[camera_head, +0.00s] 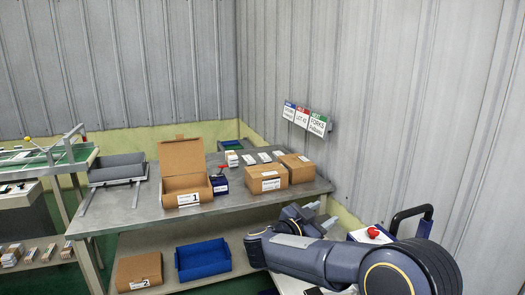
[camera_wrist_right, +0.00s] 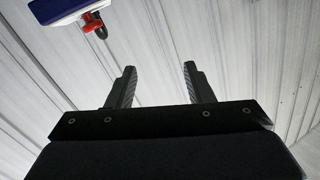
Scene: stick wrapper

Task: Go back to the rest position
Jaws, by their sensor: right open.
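My right arm comes in from the lower right in the head view. Its gripper (camera_head: 321,214) is in front of the table's right end, apart from the boxes. In the right wrist view the two dark fingers of the gripper (camera_wrist_right: 160,77) stand apart, with nothing between them and only grey wall panels behind. My left arm and gripper do not show.
A grey table (camera_head: 130,218) carries an open cardboard box (camera_head: 183,180) marked 1 and closed cartons (camera_head: 266,179). A blue bin (camera_head: 203,259) sits on the lower shelf. A cart handle (camera_head: 412,214) stands right of my arm. Signs (camera_head: 302,117) hang on the wall.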

